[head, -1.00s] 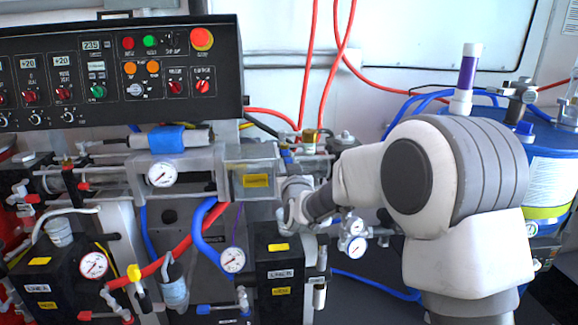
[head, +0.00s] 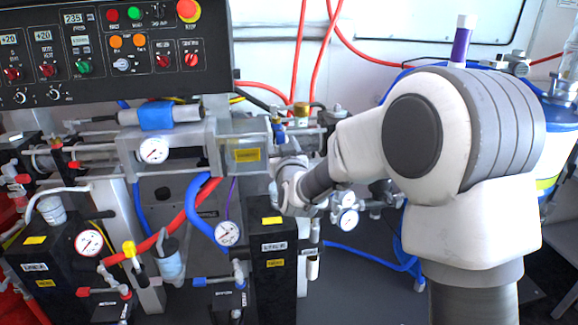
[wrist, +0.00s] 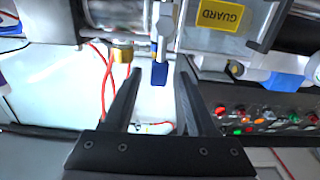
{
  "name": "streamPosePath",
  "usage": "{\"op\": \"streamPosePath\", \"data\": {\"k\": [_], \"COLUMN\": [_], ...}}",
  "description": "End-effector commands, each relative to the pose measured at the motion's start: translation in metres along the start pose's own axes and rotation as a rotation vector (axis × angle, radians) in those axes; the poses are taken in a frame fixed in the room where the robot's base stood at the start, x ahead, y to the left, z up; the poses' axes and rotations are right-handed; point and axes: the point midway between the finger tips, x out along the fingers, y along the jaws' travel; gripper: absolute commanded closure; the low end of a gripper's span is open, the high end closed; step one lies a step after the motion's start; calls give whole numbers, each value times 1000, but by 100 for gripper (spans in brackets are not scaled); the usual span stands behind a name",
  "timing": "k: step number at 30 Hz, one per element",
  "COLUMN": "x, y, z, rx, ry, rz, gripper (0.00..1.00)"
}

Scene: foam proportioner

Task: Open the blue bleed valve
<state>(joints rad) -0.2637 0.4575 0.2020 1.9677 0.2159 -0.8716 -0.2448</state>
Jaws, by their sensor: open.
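In the wrist view a blue valve handle (wrist: 158,72) hangs from a metallic valve body (wrist: 162,25). My gripper (wrist: 160,80) is open, with one dark finger on each side of the blue handle. The handle appears in line with the gap between the fingertips; I cannot tell how deep it sits, and no contact is visible. In the head view the small blue handle (head: 279,133) shows just above my wrist, left of a brass fitting. My fingers are largely hidden there by my own arm.
The brass fitting (wrist: 122,52) is close to the left finger. A clear guard box (head: 248,156) with a yellow label is left of the valve. Red hoses (head: 300,50) rise behind. The control panel (head: 110,50) is at upper left, pressure gauges (head: 348,220) below.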

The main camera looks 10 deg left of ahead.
Motion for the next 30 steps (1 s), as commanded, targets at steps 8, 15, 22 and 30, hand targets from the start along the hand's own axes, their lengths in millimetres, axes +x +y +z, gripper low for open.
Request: {"op": "streamPosePath", "data": {"k": [8, 15, 22, 30], "x": [-55, -102, -133, -143], "y": [0, -1, -1, 0], "z": [-2, -2, -1, 0], "rx": [-1, -2, -1, -1], "ry": [-1, 0, -1, 0], "rz": [-1, -1, -2, -1], "gripper": [43, 43, 43, 43]}}
